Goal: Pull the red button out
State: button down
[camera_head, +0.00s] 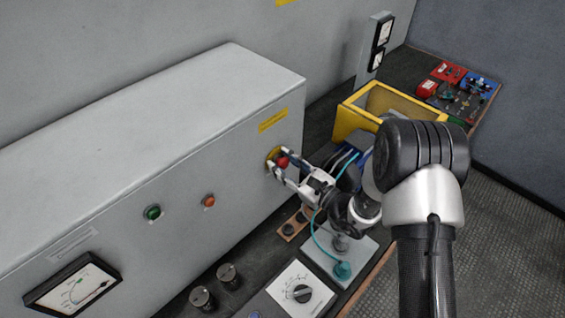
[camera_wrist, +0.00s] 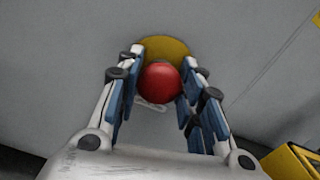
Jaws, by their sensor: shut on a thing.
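The red button (camera_head: 282,162) is on the front face of the grey cabinet (camera_head: 235,150), near its right end, with a yellow disc behind it. In the wrist view the round red button (camera_wrist: 160,83) lies between my fingers, in front of the yellow disc (camera_wrist: 163,50). My gripper (camera_head: 279,168) reaches the button from the right, its fingers on either side of it. In the wrist view my gripper (camera_wrist: 158,82) is shut on the button, with blue pads along the inner sides of the fingers. The button's stem is hidden behind its head.
A yellow frame (camera_head: 385,103) stands right of the cabinet. Knobs (camera_head: 228,275) and a dial panel (camera_head: 301,292) occupy the bench below.

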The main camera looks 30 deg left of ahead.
jog(key=shift+v, duration=0.8)
jog(key=c, duration=1.5)
grip_release()
jog(key=shift+f, duration=0.1)
jog(key=shift+o, duration=1.4)
jog(key=shift+s+d, duration=0.1)
jog(key=shift+d, duration=0.05)
jog(key=shift+o, duration=0.8)
jog(key=v, duration=1.1)
jog(key=shift+d, duration=0.4)
jog(key=shift+s, duration=0.1)
